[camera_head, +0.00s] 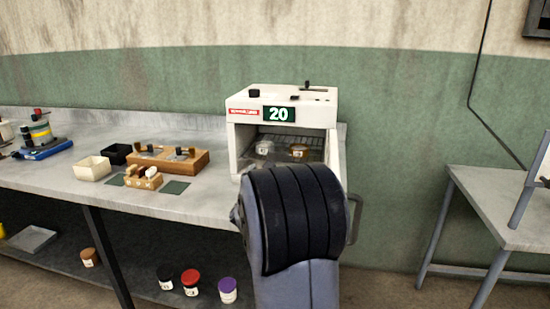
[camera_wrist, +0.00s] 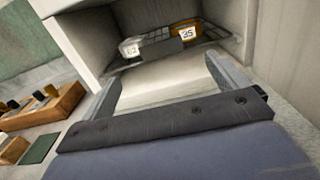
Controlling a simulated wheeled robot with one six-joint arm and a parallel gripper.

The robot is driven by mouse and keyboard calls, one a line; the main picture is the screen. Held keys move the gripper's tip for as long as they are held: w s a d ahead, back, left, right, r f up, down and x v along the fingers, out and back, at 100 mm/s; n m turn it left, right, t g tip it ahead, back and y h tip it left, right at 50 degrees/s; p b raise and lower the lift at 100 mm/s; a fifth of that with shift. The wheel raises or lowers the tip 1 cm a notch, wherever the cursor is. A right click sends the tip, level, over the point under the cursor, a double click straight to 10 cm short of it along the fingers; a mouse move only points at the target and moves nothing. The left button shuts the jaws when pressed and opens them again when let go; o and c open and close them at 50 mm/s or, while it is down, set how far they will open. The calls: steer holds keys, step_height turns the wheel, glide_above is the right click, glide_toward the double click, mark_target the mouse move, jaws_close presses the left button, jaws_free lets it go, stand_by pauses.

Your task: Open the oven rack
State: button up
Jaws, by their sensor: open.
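The white oven (camera_head: 246,151) stands on the bench with its front open and its display showing 20. Inside is a dark wire rack (camera_head: 312,141) bearing a pale container (camera_head: 264,148) and an orange-brown container (camera_head: 299,151). In the wrist view, the rack's dark front edge (camera_wrist: 160,53) lies just beyond my gripper (camera_wrist: 164,68), with containers labelled 62 (camera_wrist: 131,49) and 35 (camera_wrist: 187,33) behind it. My gripper is open, its fingers apart and nothing seen between them but the pale surface beyond. I cannot tell whether they touch the rack. My arm hides the gripper in the head view.
A grey handle (camera_head: 354,218) shows right of my arm. On the bench to the left are wooden holders (camera_head: 180,158), a cream tray (camera_head: 92,168) and a black tray (camera_head: 116,153). Jars sit on the shelf below. A second table (camera_head: 500,212) stands at the right.

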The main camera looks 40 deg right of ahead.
mark_target(279, 156)
steer(key=p+x, duration=0.1)
steer(key=x, duration=0.9)
steer(key=shift+w+p, duration=0.1)
steer(key=shift+p, duration=0.25)
steer(key=shift+c, duration=0.5)
steer(key=c, duration=1.3)
steer(key=shift+s+a+f+b, duration=0.15)
steer(key=shift+s+a+b, duration=0.3)
steer(key=shift+b, duration=0.2)
steer(key=b+v, duration=0.8)
steer(key=v, duration=0.8)
steer(key=o, duration=1.4)
